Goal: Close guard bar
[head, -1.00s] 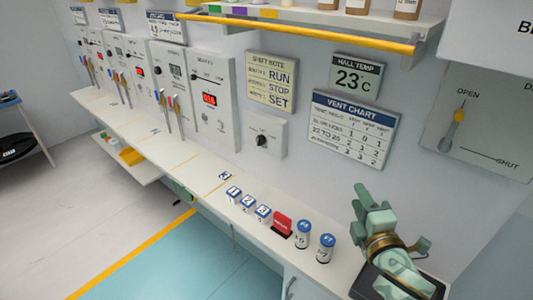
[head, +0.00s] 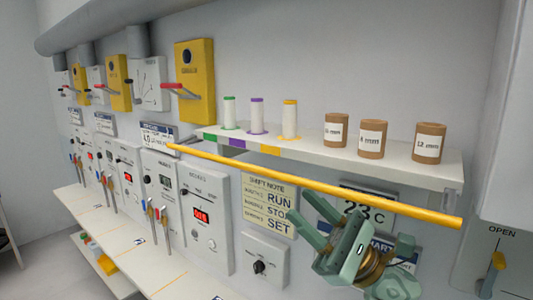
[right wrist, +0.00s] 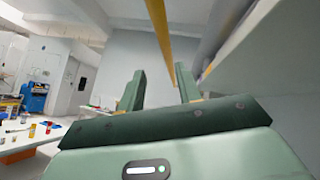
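The guard bar (head: 330,187) is a long yellow rod running along the front of the wall shelf, a little below its edge. It slants down from left to right in the head view. It also shows in the right wrist view (right wrist: 160,27), beyond the fingers and in line with the gap between them. My right gripper (head: 299,208) is open and empty, just below the right half of the bar in the head view. Its two fingers stand apart in the right wrist view (right wrist: 160,80). I see no contact with the bar. My left gripper is not in view.
The shelf (head: 400,166) holds several white spools and brown jars (head: 372,139). Behind my right gripper, wall signs such as the shift note (head: 268,205) are partly covered. A knob box (head: 265,256) is below left. Yellow lever boxes (head: 195,80) hang upper left.

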